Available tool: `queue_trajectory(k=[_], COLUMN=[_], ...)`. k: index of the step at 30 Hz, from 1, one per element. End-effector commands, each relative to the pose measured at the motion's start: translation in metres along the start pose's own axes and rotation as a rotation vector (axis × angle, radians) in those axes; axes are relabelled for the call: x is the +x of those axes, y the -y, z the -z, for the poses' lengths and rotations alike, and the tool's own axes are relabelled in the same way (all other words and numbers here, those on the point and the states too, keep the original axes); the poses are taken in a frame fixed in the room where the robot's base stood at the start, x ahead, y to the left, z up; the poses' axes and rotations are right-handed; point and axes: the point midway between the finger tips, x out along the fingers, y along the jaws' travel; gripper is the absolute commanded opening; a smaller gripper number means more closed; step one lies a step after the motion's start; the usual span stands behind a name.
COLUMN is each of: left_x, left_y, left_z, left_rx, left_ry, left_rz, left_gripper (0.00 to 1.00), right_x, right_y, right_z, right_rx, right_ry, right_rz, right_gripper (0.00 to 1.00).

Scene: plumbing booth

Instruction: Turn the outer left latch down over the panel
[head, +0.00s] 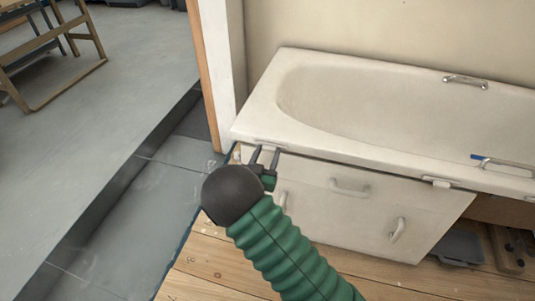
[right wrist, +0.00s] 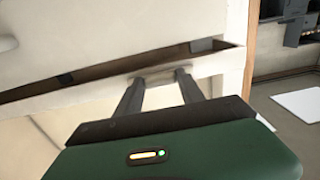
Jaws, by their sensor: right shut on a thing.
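The white bathtub (head: 300,75) stands against the wall. The white panel (head: 330,218) stands upright under its front rim and has several handles. My right gripper (head: 265,152) is at the left end of the rim, just above the panel's top left corner. Its two dark fingers are shut on the small whitish outer left latch (head: 268,143), which they mostly hide. In the right wrist view the fingertips (right wrist: 158,76) reach the pale edge beside a dark gap. I cannot tell how far the latch is turned. My left gripper is not in view.
Another white latch (head: 440,183) sits at the rim farther right. A blue-handled tool (head: 495,161) lies on the rim at the right. A grey tray (head: 461,248) is on the wooden floor (head: 215,262) right of the panel. A door post (head: 204,80) stands close left of the tub.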

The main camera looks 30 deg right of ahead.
Motion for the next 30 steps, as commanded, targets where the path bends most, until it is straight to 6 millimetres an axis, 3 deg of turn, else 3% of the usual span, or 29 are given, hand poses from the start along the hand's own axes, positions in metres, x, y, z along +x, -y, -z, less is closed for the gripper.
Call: queue_trajectory(k=[3,16,30], left_x=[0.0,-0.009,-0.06], left_y=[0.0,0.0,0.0], left_z=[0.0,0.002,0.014], left_rx=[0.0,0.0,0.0], left_ry=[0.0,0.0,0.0], left_rz=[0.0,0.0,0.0], left_gripper=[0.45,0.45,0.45], right_x=[0.001,0.0,-0.001], right_y=[-0.002,-0.002,-0.001], right_z=[0.0,0.003,0.006], right_rx=[0.0,-0.043,-0.383], right_ry=[-0.001,-0.001,0.001], right_rz=[-0.005,-0.003,-0.001], right_gripper=[0.05,0.05,0.05])
